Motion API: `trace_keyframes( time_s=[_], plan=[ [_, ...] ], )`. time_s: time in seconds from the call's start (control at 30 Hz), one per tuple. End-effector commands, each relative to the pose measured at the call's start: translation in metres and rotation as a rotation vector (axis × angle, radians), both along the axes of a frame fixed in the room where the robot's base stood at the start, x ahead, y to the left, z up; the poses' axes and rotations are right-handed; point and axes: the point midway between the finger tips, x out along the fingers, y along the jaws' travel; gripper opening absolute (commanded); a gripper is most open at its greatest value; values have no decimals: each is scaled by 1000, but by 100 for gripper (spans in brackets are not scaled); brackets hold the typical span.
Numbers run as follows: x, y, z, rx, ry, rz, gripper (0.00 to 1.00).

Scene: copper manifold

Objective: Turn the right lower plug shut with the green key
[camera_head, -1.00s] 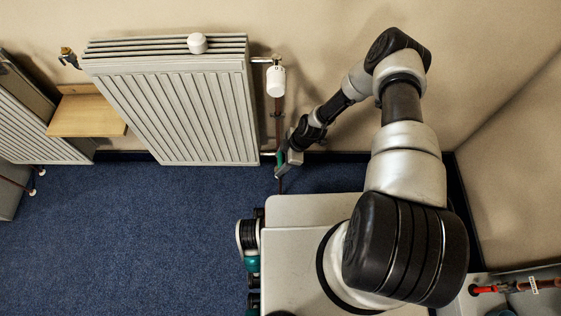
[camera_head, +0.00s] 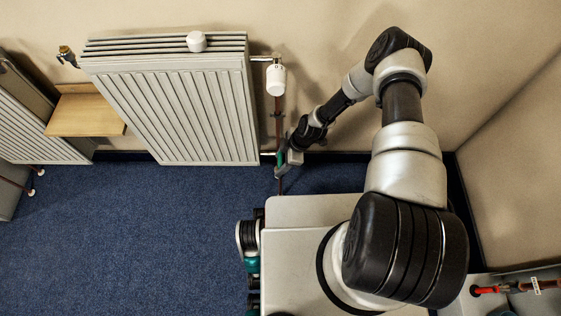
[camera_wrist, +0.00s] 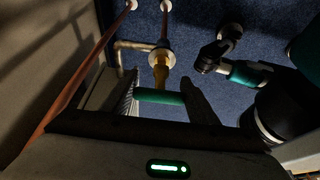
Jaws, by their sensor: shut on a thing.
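My gripper (camera_wrist: 164,98) is shut on the green key (camera_wrist: 159,96), whose bar lies crosswise between the two fingers in the wrist view. A brass piece (camera_wrist: 160,70) runs from just beyond the key to a pale round fitting on the pipework. I cannot tell where the key ends and the lower right plug begins, or how far the plug is turned. In the head view my gripper (camera_head: 283,165) is low at the lower right corner of the radiator (camera_head: 172,105), with a small green patch of the key between its fingers.
A white valve head (camera_head: 276,80) with a copper pipe (camera_head: 278,125) below it is close to my arm. A wooden shelf (camera_head: 85,112) is left of the radiator. Blue carpet (camera_head: 130,220) lies open at the left. A copper pipe (camera_wrist: 75,85) also runs at left in the wrist view.

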Motion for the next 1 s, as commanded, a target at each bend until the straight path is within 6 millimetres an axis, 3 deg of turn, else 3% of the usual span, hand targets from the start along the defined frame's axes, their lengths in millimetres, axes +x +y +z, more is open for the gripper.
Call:
trace_keyframes(
  time_s=[1.0],
  plan=[
    [0,0,-14,0,0,1,34]
  ],
)
